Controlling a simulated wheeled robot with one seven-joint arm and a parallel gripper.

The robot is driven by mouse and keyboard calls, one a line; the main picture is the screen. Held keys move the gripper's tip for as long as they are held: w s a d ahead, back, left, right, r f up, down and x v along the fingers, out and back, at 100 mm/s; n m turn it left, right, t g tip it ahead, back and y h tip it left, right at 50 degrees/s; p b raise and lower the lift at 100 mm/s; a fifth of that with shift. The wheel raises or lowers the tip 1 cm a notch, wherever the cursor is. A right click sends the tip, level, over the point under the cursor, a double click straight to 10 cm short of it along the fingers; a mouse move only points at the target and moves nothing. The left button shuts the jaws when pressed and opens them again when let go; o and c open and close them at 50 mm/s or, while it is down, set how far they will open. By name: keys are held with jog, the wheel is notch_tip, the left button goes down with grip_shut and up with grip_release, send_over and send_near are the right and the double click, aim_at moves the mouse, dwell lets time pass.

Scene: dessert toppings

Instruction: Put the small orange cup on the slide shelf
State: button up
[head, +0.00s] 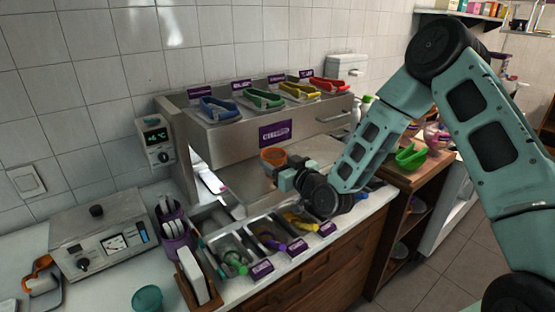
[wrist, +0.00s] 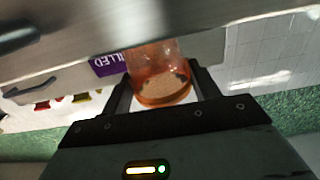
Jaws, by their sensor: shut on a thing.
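The small orange cup (head: 272,156) is in front of the steel dispenser unit, below its purple label. In the wrist view the cup (wrist: 160,85) is translucent orange, with brownish contents or marks near its rim. My gripper (head: 283,172) is shut on the cup, with one finger on each side of it in the wrist view (wrist: 160,92). A flat steel shelf surface (head: 240,182) lies under the upper steel box, behind and below the cup. I cannot tell whether the cup touches it.
A purple holder (head: 176,235) and a teal cup (head: 147,299) stand left. My arm spans the right side.

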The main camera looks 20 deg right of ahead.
jog(key=o, duration=0.9)
jog(key=shift+o, duration=0.2)
